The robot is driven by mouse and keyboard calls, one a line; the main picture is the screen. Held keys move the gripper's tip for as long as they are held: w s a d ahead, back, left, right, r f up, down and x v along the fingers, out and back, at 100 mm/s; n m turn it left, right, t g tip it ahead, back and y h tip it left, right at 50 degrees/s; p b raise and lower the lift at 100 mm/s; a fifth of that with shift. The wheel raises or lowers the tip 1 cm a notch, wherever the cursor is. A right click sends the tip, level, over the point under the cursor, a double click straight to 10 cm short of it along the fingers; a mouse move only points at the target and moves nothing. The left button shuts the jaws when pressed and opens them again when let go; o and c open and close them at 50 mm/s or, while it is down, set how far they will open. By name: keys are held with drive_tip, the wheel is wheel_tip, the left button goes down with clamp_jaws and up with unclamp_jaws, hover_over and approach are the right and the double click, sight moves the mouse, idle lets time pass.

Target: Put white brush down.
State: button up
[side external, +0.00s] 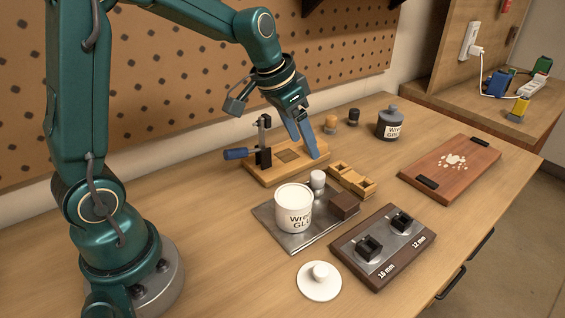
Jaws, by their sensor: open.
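I cannot make out a white brush anywhere in the side external view. My gripper (306,146) has blue fingers and points down over the right part of a wooden fixture board (262,178). The fingers are apart, and I see nothing held between them. I cannot tell whether the tips touch the board. The board carries a toggle clamp (264,148) with a blue handle and has a dark square patch beside my fingers.
A metal tray (275,222) holds a white glue pot (294,208), a small white-topped cylinder (318,178) and a brown block (344,205). A white lid (319,284), a black-clipped holder (385,262), a dark jar (390,123) and a cutting board (440,168) stand around it. Bare bench lies front left.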

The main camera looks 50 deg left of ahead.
drive_tip(key=s+d+r, duration=0.1)
drive_tip(key=s+d, duration=0.1)
drive_tip(key=s, duration=0.7)
drive_tip(key=s+d+r+n+t, duration=0.1)
drive_tip(key=s+d, duration=0.1)
drive_tip(key=s, duration=0.7)
drive_tip(key=shift+d+r+y, duration=0.2)
drive_tip(key=shift+r+y, duration=0.1)
drive_tip(key=shift+r, duration=0.1)
drive_tip(key=shift+o, duration=0.5)
